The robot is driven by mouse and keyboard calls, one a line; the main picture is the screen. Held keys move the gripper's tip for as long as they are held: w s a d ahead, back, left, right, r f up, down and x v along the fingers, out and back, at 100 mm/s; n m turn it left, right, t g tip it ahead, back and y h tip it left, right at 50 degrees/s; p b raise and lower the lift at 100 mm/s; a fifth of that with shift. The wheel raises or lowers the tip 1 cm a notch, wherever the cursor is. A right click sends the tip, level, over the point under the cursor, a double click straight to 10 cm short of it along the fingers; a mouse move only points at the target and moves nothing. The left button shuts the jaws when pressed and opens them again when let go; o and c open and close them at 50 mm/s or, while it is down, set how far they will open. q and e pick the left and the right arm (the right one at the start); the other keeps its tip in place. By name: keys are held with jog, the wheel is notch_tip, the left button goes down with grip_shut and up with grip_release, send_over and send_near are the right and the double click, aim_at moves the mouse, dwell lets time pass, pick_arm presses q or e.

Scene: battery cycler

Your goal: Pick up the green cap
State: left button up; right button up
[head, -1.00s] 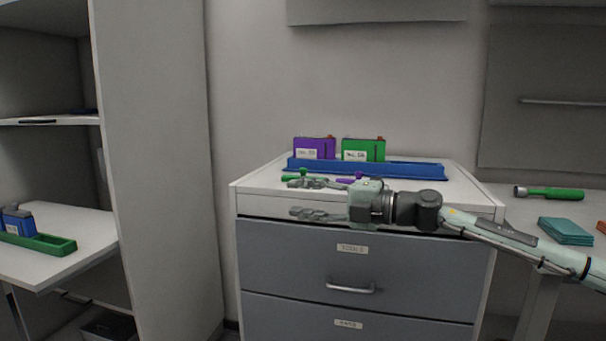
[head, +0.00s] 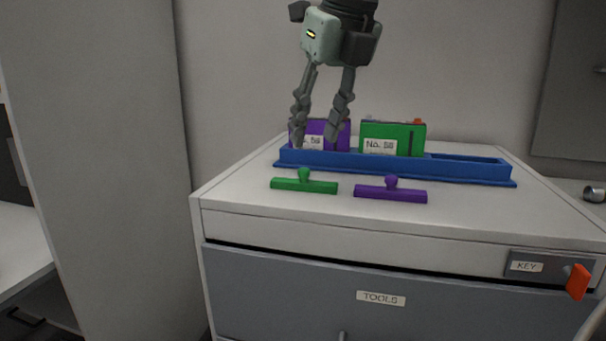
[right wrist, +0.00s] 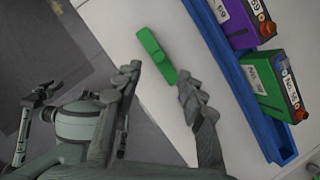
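The green cap (head: 304,186), a flat bar with a round knob, lies on the white cabinet top in front of the blue tray. It also shows in the right wrist view (right wrist: 155,54), just beyond and between the fingertips. My right gripper (head: 315,141) is open and empty, pointing down above the cap, with its fingers apart. Its fingers also show in the right wrist view (right wrist: 160,76). No contact with the cap is visible. A pale green arm part with dark fingers, seemingly my left gripper, shows at the left of the right wrist view; its opening is unclear.
A purple cap (head: 390,191) lies right of the green one. The blue tray (head: 465,178) behind holds a purple block (head: 339,133) and a green block (head: 415,140). An orange key (head: 577,282) sticks out at the cabinet's front right. The front cabinet top is clear.

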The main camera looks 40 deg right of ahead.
aim_at(305, 169)
jog(key=x, duration=0.7)
jog(key=shift+w+f+p, duration=0.15)
jog(key=shift+f+p, duration=0.05)
jog(key=shift+p, duration=0.2)
pick_arm(q)
jog(key=shift+s+f, duration=0.35)
jog(key=shift+f, duration=0.55)
pick_arm(e)
grip_shut()
